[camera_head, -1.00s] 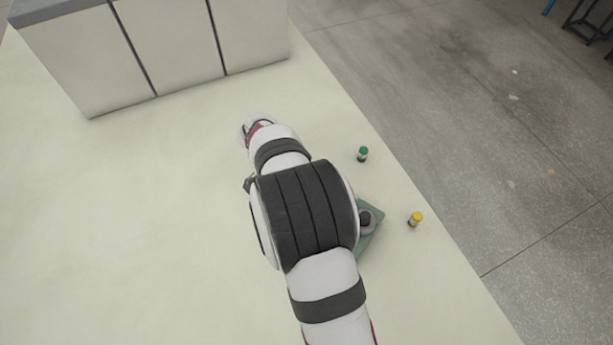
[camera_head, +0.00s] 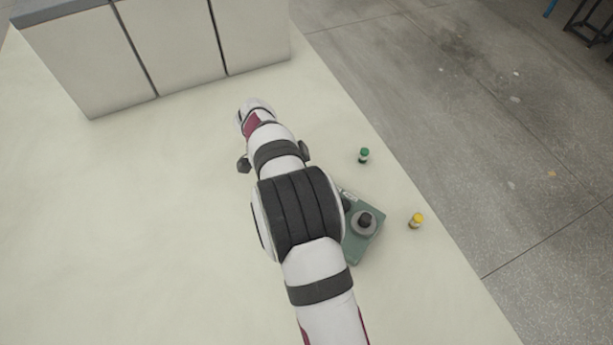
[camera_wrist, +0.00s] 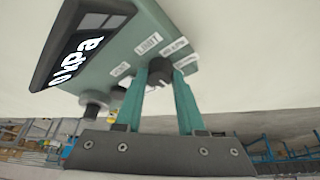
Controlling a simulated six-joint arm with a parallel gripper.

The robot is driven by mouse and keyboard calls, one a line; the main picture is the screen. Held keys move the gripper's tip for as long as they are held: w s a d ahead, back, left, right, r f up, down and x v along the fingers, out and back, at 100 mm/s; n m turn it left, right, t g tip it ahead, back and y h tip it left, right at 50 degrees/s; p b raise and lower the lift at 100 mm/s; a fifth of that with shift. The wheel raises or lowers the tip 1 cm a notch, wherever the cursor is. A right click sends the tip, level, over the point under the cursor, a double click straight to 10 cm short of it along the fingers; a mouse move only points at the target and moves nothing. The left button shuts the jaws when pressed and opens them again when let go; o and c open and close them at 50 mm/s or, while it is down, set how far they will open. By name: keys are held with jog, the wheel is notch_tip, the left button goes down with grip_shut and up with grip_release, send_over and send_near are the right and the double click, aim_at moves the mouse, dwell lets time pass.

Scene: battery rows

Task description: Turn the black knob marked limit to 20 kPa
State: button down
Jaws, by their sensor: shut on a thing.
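A green box (camera_head: 355,250) sits on the table right of my arm in the head view, partly covered by the arm. In the wrist view the green box (camera_wrist: 120,62) fills the upper left, with a dark display (camera_wrist: 83,40) whose white characters look like 0 kPa. A black knob (camera_wrist: 160,70) sits beside the LIMIT label (camera_wrist: 148,44). My gripper (camera_wrist: 160,80) is shut on this knob, one green finger on each side. The head view hides the gripper's fingers behind my arm.
A black knob on a grey collar (camera_head: 365,221) stands on the box. A green-capped vial (camera_head: 364,156) and a yellow-capped vial (camera_head: 416,220) stand near the table's right edge. A white cabinet (camera_head: 170,50) is at the back left. The table's left is clear.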

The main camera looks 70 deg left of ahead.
jog(key=shift+s, duration=0.1)
jog(key=c, duration=0.5)
grip_release()
jog(key=v, duration=0.8)
